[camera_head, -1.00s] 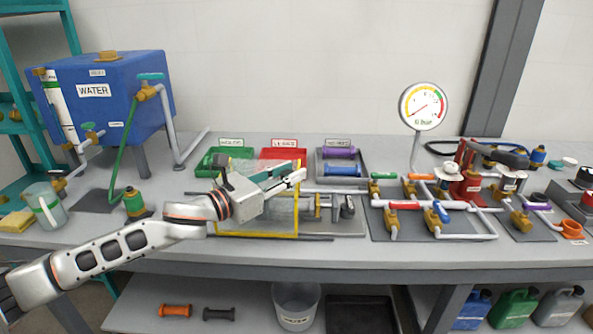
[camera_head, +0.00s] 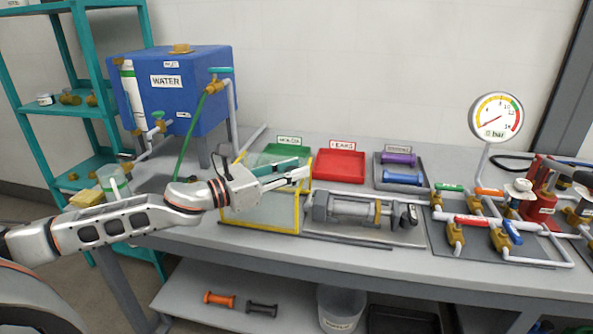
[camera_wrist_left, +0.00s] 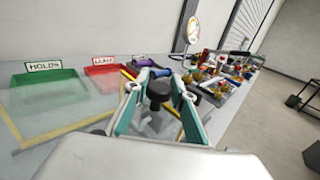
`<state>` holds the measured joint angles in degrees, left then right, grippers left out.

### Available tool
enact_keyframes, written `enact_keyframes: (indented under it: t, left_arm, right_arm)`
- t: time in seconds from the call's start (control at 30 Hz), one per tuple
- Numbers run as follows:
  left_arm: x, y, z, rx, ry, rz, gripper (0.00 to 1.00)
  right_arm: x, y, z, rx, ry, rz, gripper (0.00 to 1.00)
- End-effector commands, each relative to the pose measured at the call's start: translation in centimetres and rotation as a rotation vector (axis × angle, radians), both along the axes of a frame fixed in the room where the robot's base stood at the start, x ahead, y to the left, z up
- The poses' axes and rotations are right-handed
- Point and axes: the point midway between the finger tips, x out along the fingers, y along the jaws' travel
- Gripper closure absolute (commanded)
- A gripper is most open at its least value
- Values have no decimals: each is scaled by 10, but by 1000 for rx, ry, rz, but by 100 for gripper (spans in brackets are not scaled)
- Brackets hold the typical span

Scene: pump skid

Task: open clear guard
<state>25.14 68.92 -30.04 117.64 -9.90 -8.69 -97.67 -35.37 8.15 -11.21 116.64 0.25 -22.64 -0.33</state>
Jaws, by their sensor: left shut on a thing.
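The clear guard (camera_head: 262,211), a see-through box with yellow edges, stands on the bench at the left end of the grey pump (camera_head: 352,211). The pump shows uncovered to the right of the guard. My left gripper (camera_head: 298,175) is over the guard's top. In the left wrist view its fingers are shut on a black knob (camera_wrist_left: 158,91), and the guard's yellow edge (camera_wrist_left: 60,128) runs to the left. In the head view the gripper hides the knob. My right gripper is not in view.
Green (camera_head: 275,153) and red (camera_head: 339,164) trays and a grey tray with purple and blue cylinders (camera_head: 403,178) stand behind. A blue water tank (camera_head: 172,92) is at back left. Pipework with valves (camera_head: 478,228) and a gauge (camera_head: 496,118) are to the right.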

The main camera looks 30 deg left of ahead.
Motion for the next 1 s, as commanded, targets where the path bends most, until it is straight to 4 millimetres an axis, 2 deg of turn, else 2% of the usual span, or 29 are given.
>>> enact_keyframes:
  t: [0.2, 0.23, 0.27, 0.3, 0.73, 1.0]
  left_arm:
    - [-1, -1, -2, -2, 5, -3, 100]
    - [-1, -2, -2, -2, 5, -3, 68]
    - [-1, -2, -2, -3, 4, -3, 60]
    - [-1, -1, -2, -3, 4, -3, 58]
    - [-3, 1, -1, -1, 2, -1, 58]
    - [-18, 10, -3, -2, 5, 1, 58]
  right_arm:
    - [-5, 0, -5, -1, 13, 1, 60]
    - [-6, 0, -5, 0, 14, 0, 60]
    - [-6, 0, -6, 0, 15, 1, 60]
    - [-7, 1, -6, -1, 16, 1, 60]
    - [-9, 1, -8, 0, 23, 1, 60]
    - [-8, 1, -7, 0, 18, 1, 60]
